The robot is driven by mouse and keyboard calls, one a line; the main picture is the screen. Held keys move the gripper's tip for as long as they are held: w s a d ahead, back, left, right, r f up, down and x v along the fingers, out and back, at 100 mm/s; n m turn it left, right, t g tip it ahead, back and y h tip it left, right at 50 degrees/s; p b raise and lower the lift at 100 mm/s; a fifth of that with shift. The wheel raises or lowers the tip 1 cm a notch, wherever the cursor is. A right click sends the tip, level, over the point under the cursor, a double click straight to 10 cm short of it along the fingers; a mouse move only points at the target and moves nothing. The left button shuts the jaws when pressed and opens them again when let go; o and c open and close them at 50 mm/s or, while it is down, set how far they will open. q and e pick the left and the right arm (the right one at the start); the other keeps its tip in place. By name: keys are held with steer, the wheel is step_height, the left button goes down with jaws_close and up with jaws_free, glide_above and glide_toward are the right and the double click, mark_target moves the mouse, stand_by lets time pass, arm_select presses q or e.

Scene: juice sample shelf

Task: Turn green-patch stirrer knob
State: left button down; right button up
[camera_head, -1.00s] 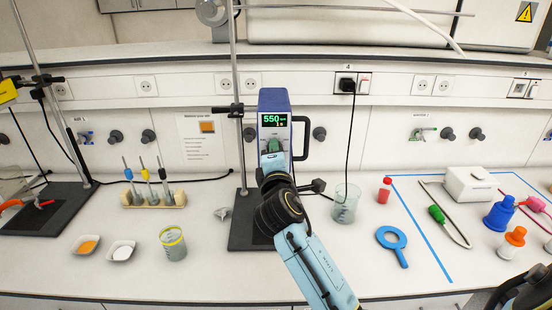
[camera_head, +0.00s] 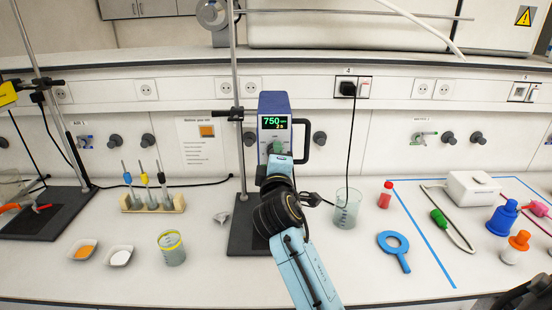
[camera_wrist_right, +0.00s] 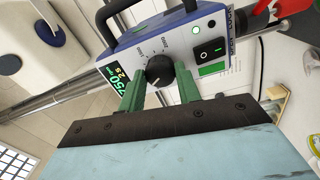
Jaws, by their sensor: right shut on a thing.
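The overhead stirrer (camera_head: 272,103) is a blue and white box clamped to an upright rod, and its display reads 750. The wrist view shows the stirrer (camera_wrist_right: 170,42) close up, with a small green patch (camera_wrist_right: 212,68) beside the black power switch. Its black round knob (camera_wrist_right: 160,71) sits between the display and the switch. My right gripper (camera_wrist_right: 159,80) has its green fingers shut on the knob, one on each side. In the head view, my right gripper (camera_head: 277,146) reaches the lower front of the stirrer and hides the knob. My left gripper is out of view.
A glass beaker (camera_head: 346,209) stands right of the stand's dark base (camera_head: 241,238). A yellow-rimmed beaker (camera_head: 172,249) and a wooden rack (camera_head: 150,204) stand to the left.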

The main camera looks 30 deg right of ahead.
steer(key=o, duration=1)
steer(key=shift+c, duration=0.2)
steer(key=b+v, duration=0.2)
steer(key=v, duration=1.1)
steer(key=shift+s+b, duration=0.2)
steer(key=shift+b, duration=0.1)
